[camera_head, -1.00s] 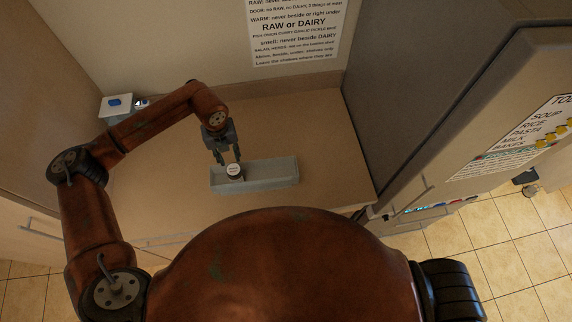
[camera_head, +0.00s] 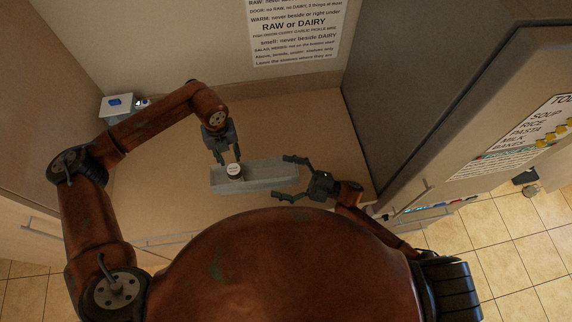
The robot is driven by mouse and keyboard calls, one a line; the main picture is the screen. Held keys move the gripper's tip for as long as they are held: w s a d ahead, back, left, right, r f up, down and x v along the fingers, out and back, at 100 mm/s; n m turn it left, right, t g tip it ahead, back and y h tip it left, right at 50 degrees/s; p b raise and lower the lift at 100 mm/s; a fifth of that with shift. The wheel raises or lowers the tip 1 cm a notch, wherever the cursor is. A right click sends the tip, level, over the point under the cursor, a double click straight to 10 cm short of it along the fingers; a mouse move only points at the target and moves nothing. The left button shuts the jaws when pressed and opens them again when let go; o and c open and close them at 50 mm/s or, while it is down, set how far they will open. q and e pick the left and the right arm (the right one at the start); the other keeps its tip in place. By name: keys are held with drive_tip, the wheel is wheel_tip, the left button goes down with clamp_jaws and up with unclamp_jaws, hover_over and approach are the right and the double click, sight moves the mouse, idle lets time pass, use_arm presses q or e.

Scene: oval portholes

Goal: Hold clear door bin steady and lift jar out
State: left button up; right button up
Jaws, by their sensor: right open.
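The clear door bin (camera_head: 265,180) is a long, pale see-through trough lying on the counter. The jar (camera_head: 234,170), with a white lid, stands in its left part. My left gripper (camera_head: 229,161) points down at the jar from above, its fingertips by the lid. I cannot tell whether they touch the jar. My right gripper (camera_head: 287,178) is open at the right end of the bin, with one finger toward the back side and one toward the front. I cannot see it pressing on the bin.
A small white container with a blue patch (camera_head: 115,104) stands at the counter's back left. A tall grey cabinet (camera_head: 425,90) bounds the right side. A printed notice (camera_head: 296,32) hangs on the back wall. The counter behind the bin (camera_head: 300,120) is clear.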

use_arm(q)
drive_tip(key=shift+w, duration=0.1)
use_arm(e)
drive_tip(key=w+a+f+n+g+h, duration=0.1)
drive_tip(key=w+a+n+g+h, duration=0.2)
drive_tip(key=w+n, duration=0.8)
drive_tip(key=s+d+f+n+g+h, duration=0.1)
drive_tip(key=f+n, duration=0.1)
drive_tip(key=n, duration=0.3)
drive_tip(key=d+f+n+h, duration=0.1)
drive_tip(key=d+f+n, duration=0.1)
drive_tip(key=n, duration=0.4)
drive_tip(key=s+d+f+n+g+h, duration=0.1)
drive_tip(key=d+f+n, duration=0.1)
drive_tip(key=n, duration=0.4)
drive_tip(key=shift+s+d+f+g+h, duration=0.15)
drive_tip(key=shift+f+h, duration=0.05)
drive_tip(key=shift+f, duration=0.15)
drive_tip(key=shift+s+d+f+g+h, duration=0.1)
drive_tip(key=shift+s+f+g+h, duration=0.1)
drive_tip(key=shift+f, duration=0.15)
hover_over(267, 171)
drive_tip(key=s, duration=0.3)
drive_tip(key=shift+d+f, duration=0.1)
drive_tip(key=shift+f, duration=1.4)
